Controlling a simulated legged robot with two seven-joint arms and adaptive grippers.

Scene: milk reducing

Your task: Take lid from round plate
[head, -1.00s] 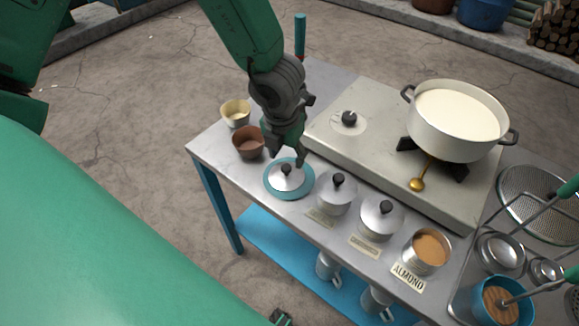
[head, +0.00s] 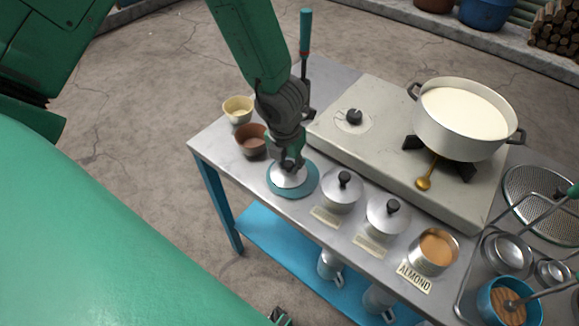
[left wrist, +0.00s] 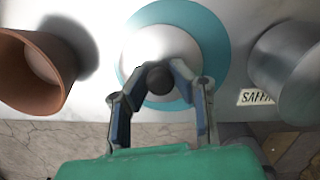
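A small metal lid (head: 283,182) with a black knob sits on a round blue plate (head: 312,183) at the table's near left side. In the left wrist view the lid (left wrist: 150,48), its knob (left wrist: 170,84) and the blue plate (left wrist: 212,35) lie straight ahead. My left gripper (head: 288,164) is down over the lid, and its fingers (left wrist: 160,68) stand on both sides of the knob. I cannot tell whether they press on it. In the head view the gripper hides the knob.
A brown cup (head: 252,141) and a cream cup (head: 238,109) stand left of the plate. Two lidded metal pots (head: 341,190) (head: 386,217) and an open almond pot (head: 436,249) stand to the right. The stove (head: 380,135) with a large milk pot (head: 463,125) is behind.

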